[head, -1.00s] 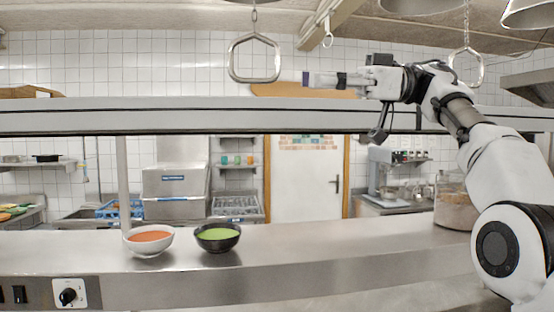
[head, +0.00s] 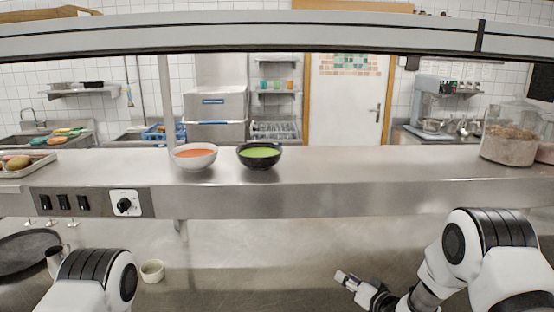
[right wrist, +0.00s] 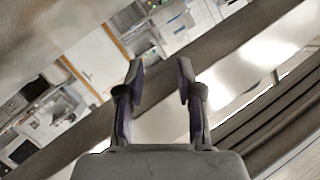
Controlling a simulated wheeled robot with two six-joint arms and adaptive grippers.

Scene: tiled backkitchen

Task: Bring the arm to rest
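My right gripper (head: 346,280) is low in the head view, over the lower worktop in front of the raised steel shelf. In the right wrist view its two fingers (right wrist: 160,78) stand apart with nothing between them. My right arm comes in from the lower right, bent at the elbow. Part of my left arm shows at the lower left of the head view, but its gripper is out of the picture.
A white bowl of orange soup (head: 194,157) and a black bowl of green soup (head: 259,157) stand on the steel shelf (head: 330,165). A glass jar (head: 510,145) stands at the right. A small cup (head: 152,271) and dark pan (head: 25,252) are lower left.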

